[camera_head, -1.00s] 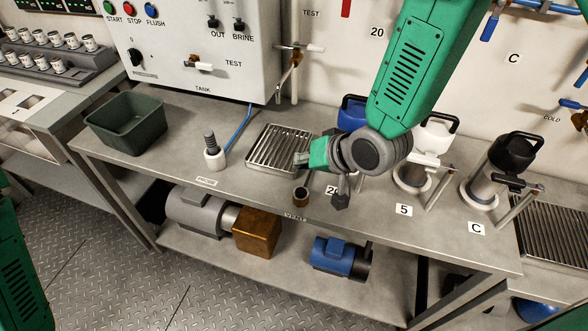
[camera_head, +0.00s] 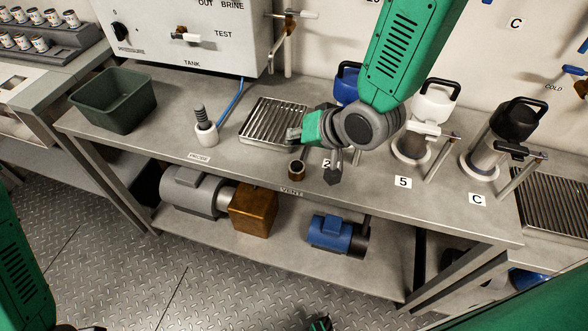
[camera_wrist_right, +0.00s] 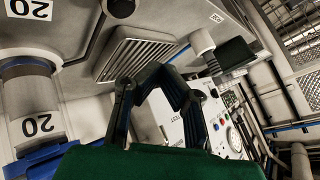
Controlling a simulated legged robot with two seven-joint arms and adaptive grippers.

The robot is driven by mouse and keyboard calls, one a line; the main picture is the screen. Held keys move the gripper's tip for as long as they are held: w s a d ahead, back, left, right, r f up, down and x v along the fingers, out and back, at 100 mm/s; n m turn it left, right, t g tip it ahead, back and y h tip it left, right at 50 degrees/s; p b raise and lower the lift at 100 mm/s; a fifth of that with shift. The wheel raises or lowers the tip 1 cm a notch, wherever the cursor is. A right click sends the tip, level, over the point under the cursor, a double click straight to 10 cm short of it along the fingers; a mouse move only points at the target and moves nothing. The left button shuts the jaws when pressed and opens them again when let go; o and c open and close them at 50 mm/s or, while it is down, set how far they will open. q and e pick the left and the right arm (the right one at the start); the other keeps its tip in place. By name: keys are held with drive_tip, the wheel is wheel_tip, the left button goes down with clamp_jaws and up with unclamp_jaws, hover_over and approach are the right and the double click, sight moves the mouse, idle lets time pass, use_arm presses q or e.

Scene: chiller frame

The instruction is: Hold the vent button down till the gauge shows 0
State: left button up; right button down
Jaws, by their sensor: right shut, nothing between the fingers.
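The vent button looks to be the small brown, dark-topped cylinder (camera_head: 297,169) standing on the bench just behind the VENT label (camera_head: 291,191). My right gripper (camera_head: 333,173) is shut and empty. I cannot make out a gauge reading in either view.
A slatted drip tray (camera_head: 272,122) lies behind and left of the button. A white probe holder (camera_head: 206,134) and a dark green bin (camera_head: 114,100) stand farther left. Blue, white (camera_head: 430,105) and black-topped (camera_head: 508,125) canisters stand to the right. The bench front is mostly clear.

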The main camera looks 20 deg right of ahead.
sight(298, 165)
drive_tip(key=f+b, duration=0.1)
drive_tip(key=f, duration=0.2)
drive_tip(key=f+b, duration=0.1)
drive_tip(key=shift+d+f+b, duration=0.2)
drive_tip(key=shift+d+b, duration=0.1)
drive_tip(key=shift+d, duration=0.1)
drive_tip(key=shift+f, duration=0.45)
drive_tip(key=shift+a, duration=0.25)
drive_tip(key=shift+d, duration=0.2)
drive_tip(key=shift+a, duration=0.1)
drive_tip(key=shift+f+b, duration=0.15)
drive_tip(key=shift+b, duration=0.15)
drive_tip(key=shift+f, duration=0.2)
drive_tip(key=shift+f, duration=0.5)
idle(1.4)
